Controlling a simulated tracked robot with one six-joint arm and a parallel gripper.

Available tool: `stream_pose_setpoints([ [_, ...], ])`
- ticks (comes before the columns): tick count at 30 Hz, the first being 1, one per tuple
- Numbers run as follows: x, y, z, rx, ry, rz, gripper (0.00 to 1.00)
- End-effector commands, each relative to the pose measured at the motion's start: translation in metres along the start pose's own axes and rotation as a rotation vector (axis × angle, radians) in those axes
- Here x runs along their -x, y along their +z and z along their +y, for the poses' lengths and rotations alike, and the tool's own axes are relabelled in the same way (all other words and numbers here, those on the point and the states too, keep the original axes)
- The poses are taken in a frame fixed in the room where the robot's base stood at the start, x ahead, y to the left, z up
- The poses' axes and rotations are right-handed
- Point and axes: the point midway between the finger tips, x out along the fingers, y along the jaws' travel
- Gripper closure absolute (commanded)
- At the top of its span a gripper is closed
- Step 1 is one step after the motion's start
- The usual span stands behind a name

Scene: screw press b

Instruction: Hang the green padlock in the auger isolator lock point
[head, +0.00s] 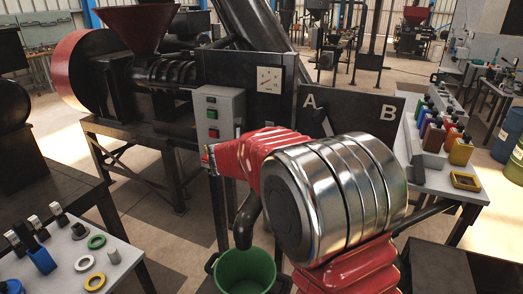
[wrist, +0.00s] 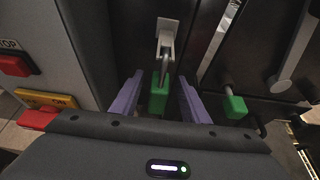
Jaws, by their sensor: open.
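The green padlock (wrist: 159,96) is upright in the middle of the wrist view, its grey shackle up at the pale lock point bracket (wrist: 167,38) on a dark panel. The shackle appears to pass through the bracket, but the small picture does not show this surely. My gripper (wrist: 160,97) is open, with one purple finger on each side of the padlock and a visible gap on both sides. In the head view my red and silver arm hides the gripper, the padlock and the lock point.
A grey control box (head: 220,122) with buttons stands left of the lock point, its red button (wrist: 14,66) close by. A green block on a stem (wrist: 235,106) is to the right. A green bucket (head: 245,272) stands below. A bench (head: 437,178) with coloured bottles is at right.

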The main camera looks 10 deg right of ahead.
Motion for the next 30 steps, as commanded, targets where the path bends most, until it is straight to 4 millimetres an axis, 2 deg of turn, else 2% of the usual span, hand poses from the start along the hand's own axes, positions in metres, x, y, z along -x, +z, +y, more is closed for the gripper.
stream_pose_setpoints([
  [2, 0.0002, 0.0000, 0.0001, 0.000, 0.000, 0.000, 0.59],
  [19, 0.0006, -0.0001, 0.0003, 0.000, 0.000, 0.000, 0.99],
  [22, 0.0007, -0.0001, 0.0003, 0.000, 0.000, 0.000, 1.00],
  [23, 0.0007, -0.0001, 0.0003, 0.000, 0.000, 0.000, 0.83],
  [30, 0.0008, -0.0001, 0.0004, 0.000, 0.000, 0.000, 1.00],
])
